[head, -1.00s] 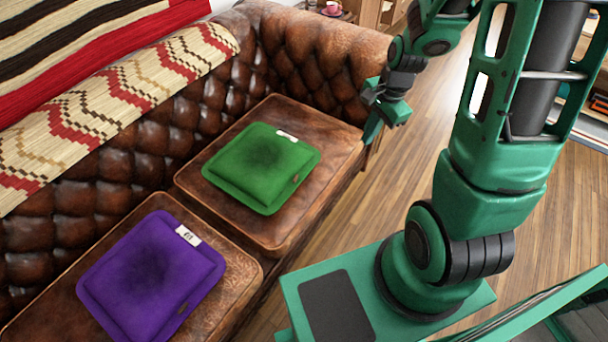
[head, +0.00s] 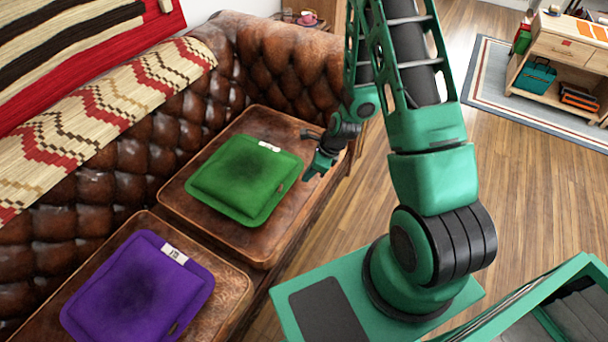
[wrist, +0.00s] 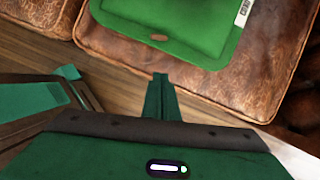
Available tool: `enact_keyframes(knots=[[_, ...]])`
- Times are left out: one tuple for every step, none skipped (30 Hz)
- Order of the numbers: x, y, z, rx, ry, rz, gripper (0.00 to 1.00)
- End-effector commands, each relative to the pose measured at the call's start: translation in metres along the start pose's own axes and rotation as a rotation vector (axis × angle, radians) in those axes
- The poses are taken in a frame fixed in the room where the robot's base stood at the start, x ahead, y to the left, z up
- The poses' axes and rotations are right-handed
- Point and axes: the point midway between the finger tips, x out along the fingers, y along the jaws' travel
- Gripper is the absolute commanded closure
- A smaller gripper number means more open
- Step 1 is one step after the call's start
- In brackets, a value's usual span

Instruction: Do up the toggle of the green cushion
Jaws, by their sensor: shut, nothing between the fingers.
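The green cushion (head: 238,182) lies flat on the far seat of a brown leather sofa, with a white label on its far edge. Its small brown toggle (head: 281,187) sits on the edge facing the sofa's front. In the wrist view the toggle (wrist: 159,38) shows on the near border of the green cushion (wrist: 190,18). My gripper (head: 313,174) is shut and empty, just right of the cushion and apart from it. In the wrist view the closed fingertips (wrist: 160,78) point toward the toggle, a short way below it. I cannot tell if the toggle is fastened.
A purple cushion (head: 140,290) with a white label lies on the nearer seat. The sofa's tufted back (head: 120,165) and far arm (head: 285,65) bound the seats. The wooden floor (head: 515,190) at right is clear. A low shelf unit (head: 565,45) stands beyond.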

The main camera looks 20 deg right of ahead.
Motion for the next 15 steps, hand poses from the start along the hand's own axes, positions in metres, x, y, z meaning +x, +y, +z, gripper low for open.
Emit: enact_keyframes(knots=[[0.009,0.002,-0.001,-0.001,0.002,0.003,1.00],[0.013,0.001,-0.001,-0.001,0.002,0.004,1.00],[0.019,0.001,-0.001,0.000,0.002,0.004,1.00],[0.024,0.001,-0.001,0.000,0.002,0.003,1.00],[0.028,0.001,-0.001,0.000,0.002,0.003,1.00],[0.034,0.002,-0.001,-0.001,0.003,0.004,1.00],[0.039,0.002,-0.001,-0.001,0.003,0.004,1.00],[0.044,0.001,-0.001,-0.002,0.003,0.004,1.00],[0.050,0.001,-0.001,-0.002,0.002,0.002,1.00],[0.054,0.001,-0.001,-0.002,0.003,0.003,1.00],[0.059,0.002,-0.001,-0.002,0.003,0.004,1.00],[0.065,0.001,-0.001,-0.003,0.003,0.003,1.00],[0.070,0.001,-0.001,-0.003,0.003,0.003,1.00],[0.074,0.001,-0.001,-0.003,0.002,0.003,1.00],[0.080,0.002,-0.001,-0.002,0.003,0.003,1.00]])
